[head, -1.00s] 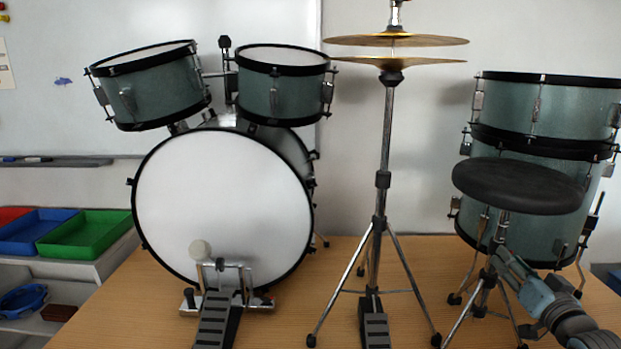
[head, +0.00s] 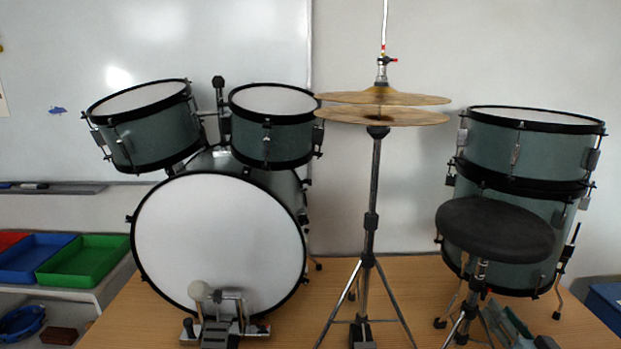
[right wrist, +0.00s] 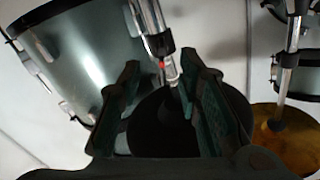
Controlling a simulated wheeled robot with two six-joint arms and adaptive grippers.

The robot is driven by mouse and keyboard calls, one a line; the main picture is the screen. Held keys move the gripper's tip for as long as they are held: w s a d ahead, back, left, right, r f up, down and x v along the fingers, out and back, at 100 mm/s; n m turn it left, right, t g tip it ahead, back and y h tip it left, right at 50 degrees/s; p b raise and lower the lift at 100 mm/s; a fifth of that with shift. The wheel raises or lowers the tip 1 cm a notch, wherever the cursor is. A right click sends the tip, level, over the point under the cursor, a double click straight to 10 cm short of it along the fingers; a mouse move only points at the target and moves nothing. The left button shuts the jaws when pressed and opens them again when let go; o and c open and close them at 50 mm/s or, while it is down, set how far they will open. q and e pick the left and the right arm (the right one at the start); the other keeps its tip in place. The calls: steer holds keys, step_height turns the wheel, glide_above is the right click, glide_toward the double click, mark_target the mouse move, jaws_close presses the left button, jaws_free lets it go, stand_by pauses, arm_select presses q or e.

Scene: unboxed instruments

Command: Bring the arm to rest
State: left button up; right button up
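My right gripper (head: 503,325) shows at the bottom right of the head view, in front of the stand of the black round stool (head: 495,230). In the right wrist view its two dark green fingers (right wrist: 160,75) stand apart with nothing held between them. Behind the fingers there I see a black round surface, probably the stool seat, and a chrome rod. My left gripper is not in view.
A drum kit stands on the wooden table (head: 410,290): bass drum (head: 218,240), two toms, cymbals (head: 385,112) on a thin stand, and stacked drums (head: 535,145) behind the stool. Blue and green trays (head: 85,262) sit at left. My right gripper is close to the stool legs.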

arm_select(q)
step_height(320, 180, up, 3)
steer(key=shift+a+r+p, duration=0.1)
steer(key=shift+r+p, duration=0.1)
steer(key=shift+p, duration=1.05)
